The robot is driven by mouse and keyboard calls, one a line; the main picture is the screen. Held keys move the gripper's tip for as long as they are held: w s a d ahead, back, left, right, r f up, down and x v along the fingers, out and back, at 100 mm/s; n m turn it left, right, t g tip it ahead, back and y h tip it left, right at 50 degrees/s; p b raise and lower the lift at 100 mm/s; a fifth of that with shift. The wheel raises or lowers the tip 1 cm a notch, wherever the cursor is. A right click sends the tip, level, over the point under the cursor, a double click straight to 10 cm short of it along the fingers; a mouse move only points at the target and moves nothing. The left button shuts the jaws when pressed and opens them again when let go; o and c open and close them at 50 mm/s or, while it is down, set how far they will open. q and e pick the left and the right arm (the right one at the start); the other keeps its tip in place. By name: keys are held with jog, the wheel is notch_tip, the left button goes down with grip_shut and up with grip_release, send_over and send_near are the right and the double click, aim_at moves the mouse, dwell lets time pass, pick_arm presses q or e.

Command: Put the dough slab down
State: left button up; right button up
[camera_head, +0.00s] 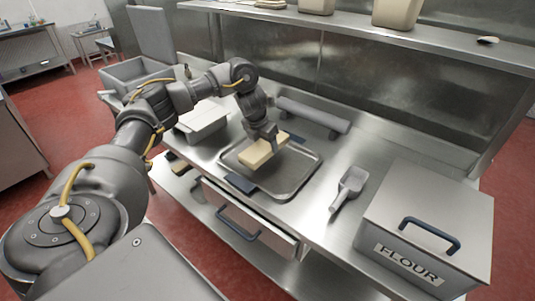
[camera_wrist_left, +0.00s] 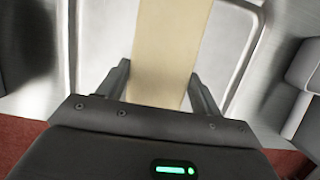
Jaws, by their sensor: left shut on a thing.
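The dough slab (camera_head: 258,152) is a pale yellow block at the metal tray on the steel counter. My left gripper (camera_head: 266,138) is above it, shut on the slab. In the left wrist view the slab (camera_wrist_left: 170,50) runs between the two fingers of the gripper (camera_wrist_left: 160,88). The metal tray (camera_head: 292,188) has a raised rim and lies beneath the slab. I cannot tell whether the slab touches the tray floor. My right gripper is not in view.
A grey scoop (camera_head: 349,187) lies right of the tray. A steel FLOUR bin (camera_head: 430,215) stands at the right. A grey roller-like bar (camera_head: 314,115) lies behind the tray. A pale grey box (camera_head: 203,121) sits to the left. A shelf (camera_head: 400,38) runs above the back.

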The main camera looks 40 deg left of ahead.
aim_at(267, 146)
pick_arm(q)
jog(key=shift+w+d+f, duration=0.1)
jog(key=shift+w, duration=0.15)
jog(key=shift+w+d+f, duration=0.1)
jog(key=shift+d+f, duration=0.05)
jog(key=shift+f, duration=0.1)
notch_tip(267, 146, down, 3)
jog(key=shift+w+d+f+b, duration=0.1)
jog(key=shift+d+b, duration=0.05)
jog(key=shift+b, duration=0.15)
jog(key=shift+f, duration=0.2)
jog(key=o, duration=1.5)
jog(key=shift+f, duration=0.1)
jog(key=shift+c, duration=0.2)
